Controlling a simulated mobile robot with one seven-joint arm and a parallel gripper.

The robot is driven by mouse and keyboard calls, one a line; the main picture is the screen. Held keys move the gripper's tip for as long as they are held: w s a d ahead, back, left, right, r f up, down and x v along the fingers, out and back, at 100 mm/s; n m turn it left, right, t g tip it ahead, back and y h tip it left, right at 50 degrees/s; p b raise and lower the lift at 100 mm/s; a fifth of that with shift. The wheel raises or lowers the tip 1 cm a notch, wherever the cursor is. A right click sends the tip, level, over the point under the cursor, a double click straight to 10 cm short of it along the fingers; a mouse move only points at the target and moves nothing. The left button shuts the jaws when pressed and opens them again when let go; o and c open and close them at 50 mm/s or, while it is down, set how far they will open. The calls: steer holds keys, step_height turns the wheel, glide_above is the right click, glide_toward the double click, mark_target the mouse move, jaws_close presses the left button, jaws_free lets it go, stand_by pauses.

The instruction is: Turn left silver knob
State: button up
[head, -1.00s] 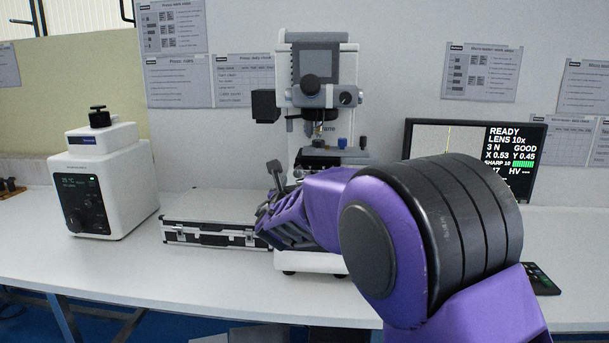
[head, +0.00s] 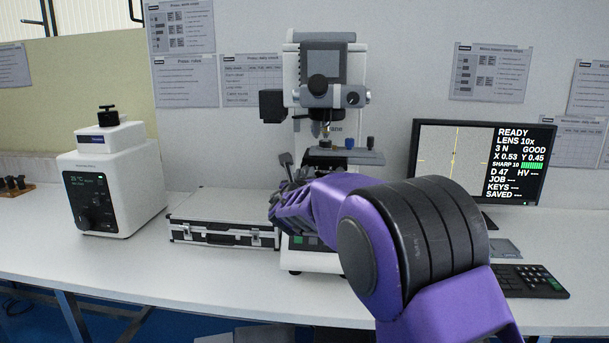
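The stage below carries a dark knob and a blue knob (head: 349,142). I cannot make out a left silver knob; my arm covers the tester's lower middle. My gripper (head: 286,172) is at the tester's left side, below stage height, its grey fingers pointing up and left. It is small and partly hidden by my purple arm, so I cannot tell its opening or whether it touches anything.
A silver case (head: 215,238) lies left of the tester, close to my gripper. A white device (head: 108,190) stands farther left. A monitor (head: 440,165) reading READY and a keyboard (head: 528,281) are at right. The front left bench is clear.

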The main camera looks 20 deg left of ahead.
jaws_close()
steer(key=shift+m, duration=0.3)
steer(key=m, duration=0.8)
steer(key=shift+m, duration=0.4)
steer(key=m, duration=0.3)
steer(key=shift+m, duration=0.3)
steer(key=m, duration=1.2)
steer(key=shift+m, duration=0.3)
